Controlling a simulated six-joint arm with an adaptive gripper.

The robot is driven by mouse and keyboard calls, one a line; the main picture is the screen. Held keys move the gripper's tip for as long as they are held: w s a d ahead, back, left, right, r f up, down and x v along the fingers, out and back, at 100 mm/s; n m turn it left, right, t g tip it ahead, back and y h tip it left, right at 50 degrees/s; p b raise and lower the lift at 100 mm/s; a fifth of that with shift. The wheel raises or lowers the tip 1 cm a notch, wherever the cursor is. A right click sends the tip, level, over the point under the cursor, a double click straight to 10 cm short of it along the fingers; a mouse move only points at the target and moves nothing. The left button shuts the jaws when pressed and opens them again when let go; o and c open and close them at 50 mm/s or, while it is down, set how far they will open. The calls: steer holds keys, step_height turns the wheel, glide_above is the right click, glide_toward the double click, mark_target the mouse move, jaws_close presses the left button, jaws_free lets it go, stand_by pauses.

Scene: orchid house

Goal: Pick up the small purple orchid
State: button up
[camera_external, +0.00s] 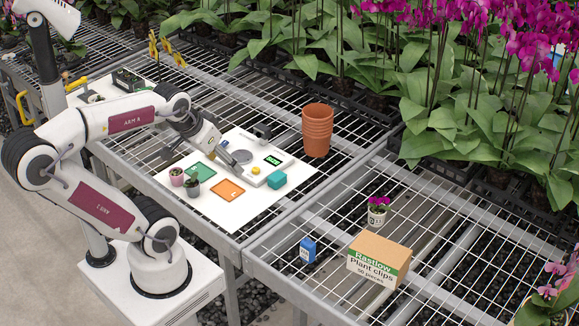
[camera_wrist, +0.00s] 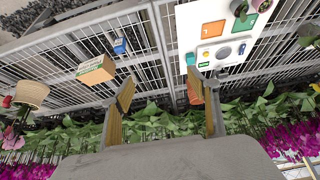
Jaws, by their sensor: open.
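The small purple orchid (camera_external: 377,208) stands upright in a small white pot with dark marks on the wire bench, just behind the plant clips box. I cannot make it out in the wrist view, where my left finger may cover that spot. My gripper (camera_external: 215,150) is above the white board, well to the left of the orchid and apart from it. In the wrist view my gripper (camera_wrist: 160,90) has its two fingers spread with nothing between them.
The cardboard plant clips box (camera_external: 378,261) and a small blue box (camera_external: 307,250) are near the orchid. Stacked terracotta pots (camera_external: 318,130) stand beyond the white board (camera_external: 245,212). Tall orchids (camera_external: 450,110) crowd the back. A pink orchid (camera_external: 555,285) is at lower right.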

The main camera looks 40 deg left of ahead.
steer(key=w+d+f+m+t, duration=0.1)
steer(key=w+d+f+t, duration=0.15)
steer(key=w, duration=1.25)
steer(key=m+t+h, duration=0.2)
steer(key=t+h, duration=0.1)
glide_above(377, 213)
steer(key=s+a, duration=0.5)
steer(key=a, duration=0.3)
step_height(377, 213, down, 16)
steer(key=shift+m+t+h, duration=0.5)
steer(key=shift+m+t, duration=0.05)
steer(key=shift+m, duration=0.15)
steer(key=d+f, duration=0.1)
steer(key=f, duration=0.2)
steer(key=d+f, duration=0.2)
steer(key=f, duration=0.1)
steer(key=d+f, duration=0.1)
steer(key=f, duration=0.2)
steer(key=shift+d+f, duration=0.3)
steer(key=shift+f, duration=0.1)
steer(key=shift+d+f, duration=0.25)
steer(key=shift+f, duration=0.25)
steer(key=shift+x, duration=1.25)
steer(key=shift+x, duration=2.6)
